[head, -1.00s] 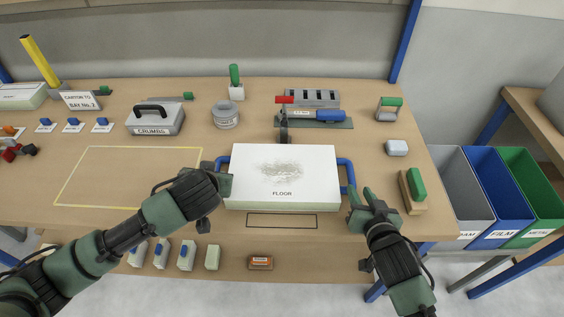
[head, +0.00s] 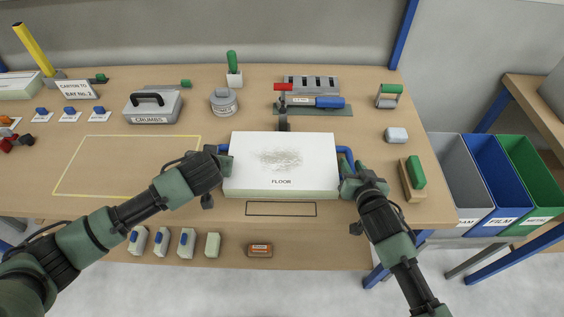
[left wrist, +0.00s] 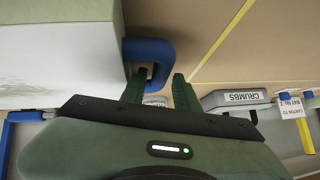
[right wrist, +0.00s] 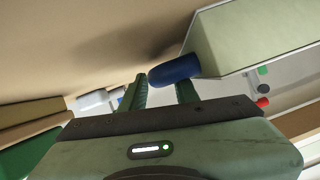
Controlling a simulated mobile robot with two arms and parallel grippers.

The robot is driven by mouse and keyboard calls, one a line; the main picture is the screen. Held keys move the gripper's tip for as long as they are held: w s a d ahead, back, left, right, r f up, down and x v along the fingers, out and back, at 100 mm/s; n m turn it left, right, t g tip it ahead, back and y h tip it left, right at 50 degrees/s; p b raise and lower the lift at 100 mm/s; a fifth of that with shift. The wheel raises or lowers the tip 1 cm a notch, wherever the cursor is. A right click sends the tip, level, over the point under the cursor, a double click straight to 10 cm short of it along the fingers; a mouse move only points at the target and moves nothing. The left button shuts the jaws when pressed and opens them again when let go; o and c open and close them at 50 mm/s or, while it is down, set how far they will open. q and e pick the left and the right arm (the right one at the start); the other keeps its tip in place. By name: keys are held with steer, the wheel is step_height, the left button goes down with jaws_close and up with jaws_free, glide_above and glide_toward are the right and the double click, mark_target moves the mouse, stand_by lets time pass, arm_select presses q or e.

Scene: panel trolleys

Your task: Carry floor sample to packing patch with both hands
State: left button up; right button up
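The floor sample (head: 281,180) is a white, speckled block labelled FLOOR, with a blue handle at each side. It lies flat on the bench. My left gripper (head: 222,156) is at its left handle; in the left wrist view the open fingers (left wrist: 160,90) stand either side of the blue loop (left wrist: 150,50). My right gripper (head: 350,178) is at the right handle (head: 345,154); in the right wrist view its fingers (right wrist: 163,92) are apart, with the blue handle (right wrist: 175,70) between or just beyond them. A yellow outlined rectangle (head: 125,137), probably the packing patch, lies bare to the left.
A grey CRUMBS box (head: 153,107) stands behind the outline. A round tin (head: 223,102) and a tool with a blue handle (head: 313,102) stand behind the sample. A green-topped block (head: 413,178) is close right of my right gripper. Small blocks line the front ledge.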

arm_select(q)
steer(key=shift+w+a+f, duration=0.1)
steer(key=shift+w+f, duration=0.4)
arm_select(e)
steer(key=shift+w+a+f, duration=0.1)
steer(key=shift+w+f, duration=0.1)
steer(key=shift+w, duration=0.45)
arm_select(q)
jaws_close()
arm_select(e)
jaws_close()
arm_select(q)
steer(key=shift+w+r, duration=0.15)
steer(key=shift+r, duration=0.1)
arm_select(e)
steer(key=shift+w+r, duration=0.1)
steer(key=shift+r, duration=0.15)
